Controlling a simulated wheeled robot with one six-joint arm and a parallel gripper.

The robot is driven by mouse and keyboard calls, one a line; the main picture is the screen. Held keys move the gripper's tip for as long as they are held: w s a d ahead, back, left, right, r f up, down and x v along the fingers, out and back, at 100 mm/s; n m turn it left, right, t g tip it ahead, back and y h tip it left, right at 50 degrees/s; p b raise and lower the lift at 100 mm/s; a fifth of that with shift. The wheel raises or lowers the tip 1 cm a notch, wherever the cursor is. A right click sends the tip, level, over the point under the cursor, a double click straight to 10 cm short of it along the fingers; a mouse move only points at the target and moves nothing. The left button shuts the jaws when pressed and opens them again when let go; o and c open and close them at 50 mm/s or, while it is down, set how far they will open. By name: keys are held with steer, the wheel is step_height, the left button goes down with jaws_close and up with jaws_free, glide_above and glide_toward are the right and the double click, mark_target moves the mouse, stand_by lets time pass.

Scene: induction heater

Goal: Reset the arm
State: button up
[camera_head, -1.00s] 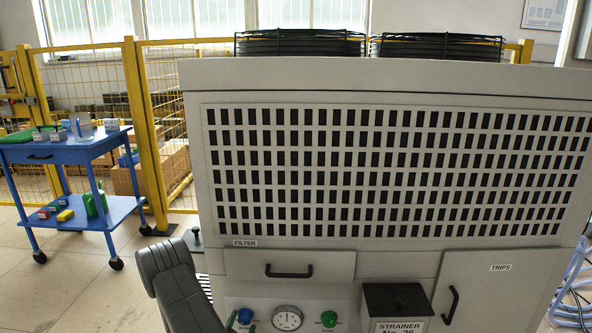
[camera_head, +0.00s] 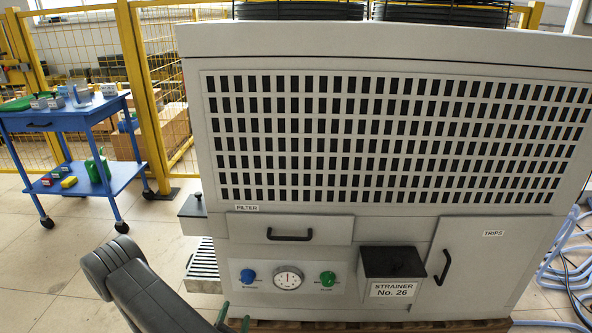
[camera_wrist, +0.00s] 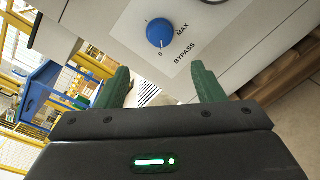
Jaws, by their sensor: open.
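My gripper (camera_wrist: 160,70) is open in the wrist view, its two green fingers apart with nothing between them. Beyond the fingers is the grey panel with the blue bypass knob (camera_wrist: 160,33); the fingers look clear of it. In the head view my dark arm reaches in from the bottom left, and the green fingertips (camera_head: 233,318) show at the bottom edge, below the blue knob (camera_head: 248,276). The rest of the gripper is hidden behind the arm or cut off by the frame.
The grey heater cabinet (camera_head: 397,54) fills the middle and right, with a gauge (camera_head: 288,278), a green knob (camera_head: 327,279), a filter drawer (camera_head: 329,230) and a black strainer box (camera_head: 392,263). A blue trolley (camera_head: 83,117) stands left. Floor between them is clear.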

mark_target(247, 281)
steer(key=w, duration=0.4)
steer(key=w+b, duration=0.1)
steer(key=w, duration=0.3)
steer(key=w+d+f+b, duration=0.1)
steer(key=w, duration=0.4)
steer(key=m, duration=0.4)
steer(key=shift+s+d+r+m+y, duration=0.1)
steer(key=shift+m+y, duration=0.2)
steer(key=m+p, duration=0.1)
steer(key=m, duration=0.3)
steer(key=m+y+p, duration=0.1)
steer(key=m+p, duration=0.1)
steer(key=m, duration=0.2)
steer(key=shift+d+r, duration=0.1)
steer(key=shift+r, duration=0.05)
steer(key=m+p, duration=0.2)
steer(key=m, duration=0.2)
steer(key=shift+m, duration=0.3)
steer(key=shift+d, duration=0.1)
